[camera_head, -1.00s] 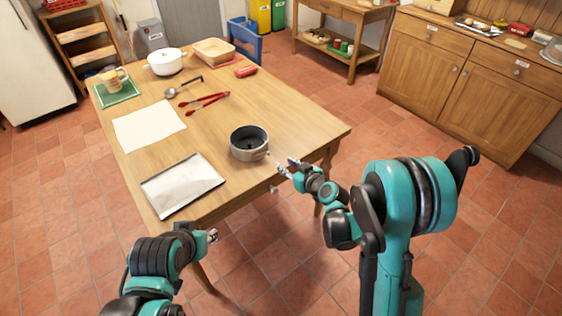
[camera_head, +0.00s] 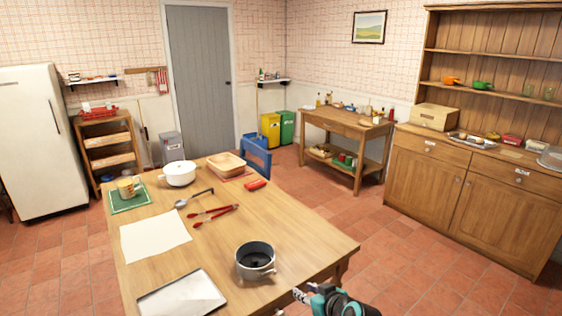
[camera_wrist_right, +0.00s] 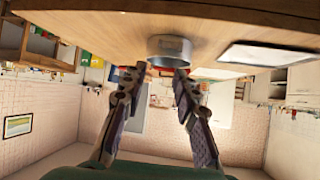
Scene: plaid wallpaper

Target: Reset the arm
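My right gripper (camera_head: 300,294) shows at the bottom of the head view, just off the table's near right edge. Its fingers are spread with nothing between them in the right wrist view (camera_wrist_right: 158,76). The grey pot (camera_head: 255,262) stands on the wooden table (camera_head: 283,236), up and left of the gripper and apart from it. The pot also shows in the upside-down wrist view (camera_wrist_right: 171,50), beyond the fingertips. My left gripper is out of both current views.
A metal tray (camera_head: 182,297), white sheet (camera_head: 155,236), red tongs (camera_head: 214,214), ladle (camera_head: 193,198), white pot (camera_head: 179,173) and mug on a green mat (camera_head: 130,202) lie across the table. A blue chair (camera_head: 256,155) stands behind. Floor (camera_head: 440,262) is clear to the right.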

